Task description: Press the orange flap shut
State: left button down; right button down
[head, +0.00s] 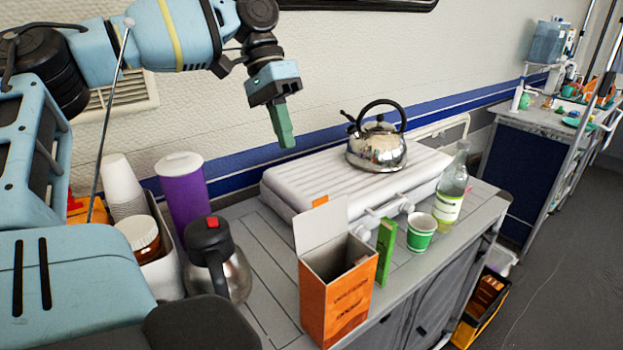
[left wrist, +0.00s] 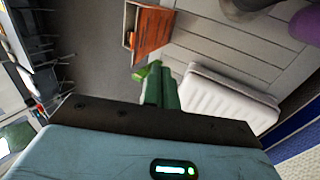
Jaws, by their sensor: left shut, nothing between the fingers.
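An orange box (head: 338,300) stands upright on the counter, its top open. A tall flap with a pale inner face (head: 321,228) stands up at its back, with a small orange tip (head: 320,201). The box also shows in the left wrist view (left wrist: 153,32). My left gripper (head: 285,138) has green fingers, pressed together and empty. It hangs in the air above and behind the box, near the wall, apart from the flap. Its fingers also show in the left wrist view (left wrist: 160,88). My right gripper is not in view.
A slim green piece (head: 386,252) stands right beside the box. A green cup (head: 421,232) and a bottle (head: 450,192) are further right. A kettle (head: 376,147) sits on the white ridged unit (head: 300,182). A steel jug (head: 232,265) stands left of the box.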

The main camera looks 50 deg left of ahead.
pick_arm(q)
send_near(322, 221)
jog(key=a+f, duration=0.3)
jog(key=shift+d+p, duration=0.3)
jog(key=shift+d, duration=1.6)
